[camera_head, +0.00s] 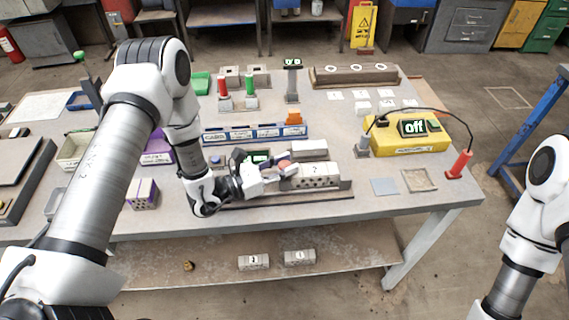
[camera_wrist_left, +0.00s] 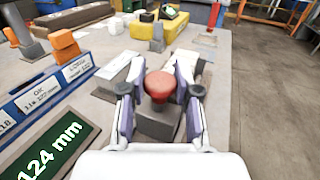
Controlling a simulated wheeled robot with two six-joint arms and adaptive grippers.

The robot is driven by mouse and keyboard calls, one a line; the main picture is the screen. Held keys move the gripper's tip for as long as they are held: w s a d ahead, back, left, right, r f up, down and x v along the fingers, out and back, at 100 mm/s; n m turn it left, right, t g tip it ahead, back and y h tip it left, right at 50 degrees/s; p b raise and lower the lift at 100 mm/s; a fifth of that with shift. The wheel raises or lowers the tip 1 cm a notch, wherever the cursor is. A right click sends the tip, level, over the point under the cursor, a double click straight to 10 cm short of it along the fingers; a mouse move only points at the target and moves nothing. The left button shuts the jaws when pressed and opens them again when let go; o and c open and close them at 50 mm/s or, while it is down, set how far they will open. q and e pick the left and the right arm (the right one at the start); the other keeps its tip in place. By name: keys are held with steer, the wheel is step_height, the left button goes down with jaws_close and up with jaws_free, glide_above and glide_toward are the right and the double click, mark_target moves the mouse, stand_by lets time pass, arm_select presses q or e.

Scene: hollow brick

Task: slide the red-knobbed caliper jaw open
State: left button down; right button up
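The red knob (camera_wrist_left: 159,86) stands on a dark grey block, the caliper jaw (camera_wrist_left: 157,122), in the left wrist view. My left gripper (camera_wrist_left: 159,75) has its two fingers apart, one on each side of the knob. A narrow gap shows at the left finger; I cannot tell whether the right finger touches. In the head view my left gripper (camera_head: 285,171) is low over the caliper, beside a pale hollow brick (camera_head: 318,170) marked 2. The caliper's rail (camera_head: 325,196) runs along the table front. A display (camera_wrist_left: 50,152) reads 124 mm. My right arm shows only partly, without its gripper.
A blue label rack (camera_head: 255,135) stands behind the caliper. A yellow box (camera_head: 407,137) reading "off" is to the right, with a cable to a red-handled probe (camera_head: 459,164). Two bricks lie on the lower shelf (camera_head: 340,262).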

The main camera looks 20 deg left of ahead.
arm_select(q)
steer(key=shift+a, duration=0.25)
steer(key=a, duration=0.1)
steer(key=s+a+b, duration=0.1)
steer(key=a, duration=0.1)
steer(key=s+a, duration=0.1)
steer(key=shift+s+a, duration=0.25)
steer(key=shift+a, duration=0.1)
steer(key=shift+d, duration=0.1)
steer(key=c, duration=0.8)
jaws_free()
steer(key=shift+c, duration=0.2)
steer(key=v, duration=1)
steer(key=shift+s+a+r, duration=0.1)
steer(key=shift+s+a, duration=0.1)
steer(key=shift+a, duration=0.1)
steer(key=shift+s+a, duration=0.35)
steer(key=shift+s, duration=0.2)
